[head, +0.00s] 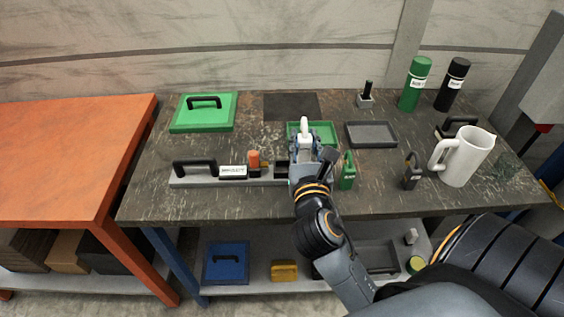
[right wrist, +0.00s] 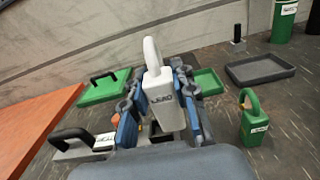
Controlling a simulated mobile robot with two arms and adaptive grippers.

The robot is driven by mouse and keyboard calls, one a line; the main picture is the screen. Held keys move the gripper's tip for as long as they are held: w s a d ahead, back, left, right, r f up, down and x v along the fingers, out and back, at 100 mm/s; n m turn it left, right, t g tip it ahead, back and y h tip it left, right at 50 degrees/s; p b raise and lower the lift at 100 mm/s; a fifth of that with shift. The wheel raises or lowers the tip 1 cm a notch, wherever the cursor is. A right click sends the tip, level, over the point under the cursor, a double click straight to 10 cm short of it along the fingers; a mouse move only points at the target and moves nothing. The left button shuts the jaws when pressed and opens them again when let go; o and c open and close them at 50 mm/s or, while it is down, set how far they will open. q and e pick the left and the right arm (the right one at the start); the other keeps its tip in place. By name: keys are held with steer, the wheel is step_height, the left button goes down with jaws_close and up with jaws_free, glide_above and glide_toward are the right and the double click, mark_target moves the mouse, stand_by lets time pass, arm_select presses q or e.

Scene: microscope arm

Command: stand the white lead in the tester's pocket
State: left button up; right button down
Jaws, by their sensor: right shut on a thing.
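The white lead (head: 304,128) is a white block with a curved loop handle, labelled LEAD. My right gripper (head: 303,150) is shut on it; in the right wrist view the lead (right wrist: 163,95) stands between the blue-padded fingers, handle up and roughly upright. The tester (head: 207,182) is a long grey base with a black handle, a white label and an orange knob. A dark pocket (head: 282,170) shows near its right end, just left of my gripper. The gripper and arm hide the tester's end, and I cannot tell whether the lead's bottom touches anything. My left gripper is not in view.
A green tray (head: 325,128) lies behind the gripper, a grey tray (head: 371,134) to its right. A green padlock-shaped block (head: 347,172) stands close right of my gripper. A dark padlock-shaped block (head: 412,172) and white jug (head: 464,158) stand farther right. A green lid (head: 182,119) lies back left.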

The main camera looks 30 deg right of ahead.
arm_select(q)
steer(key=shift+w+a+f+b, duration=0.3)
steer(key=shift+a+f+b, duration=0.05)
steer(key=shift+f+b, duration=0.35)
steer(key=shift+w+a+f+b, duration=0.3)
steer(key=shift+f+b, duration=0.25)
steer(key=shift+b, duration=0.15)
arm_select(e)
steer(key=shift+w+a+f, duration=0.1)
steer(key=shift+w+f, duration=1.2)
steer(key=shift+f, duration=0.35)
steer(key=shift+w+a+f, duration=0.1)
steer(key=shift+w+f, duration=1.15)
steer(key=shift+f, duration=0.35)
steer(key=shift+w+a+f, duration=0.1)
steer(key=shift+w+f, duration=1.2)
steer(key=shift+f, duration=0.35)
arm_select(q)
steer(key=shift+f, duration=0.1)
arm_select(e)
steer(key=shift+f, duration=0.1)
steer(key=c, duration=1.1)
jaws_free()
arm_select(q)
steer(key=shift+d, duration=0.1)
arm_select(e)
steer(key=shift+o, duration=0.2)
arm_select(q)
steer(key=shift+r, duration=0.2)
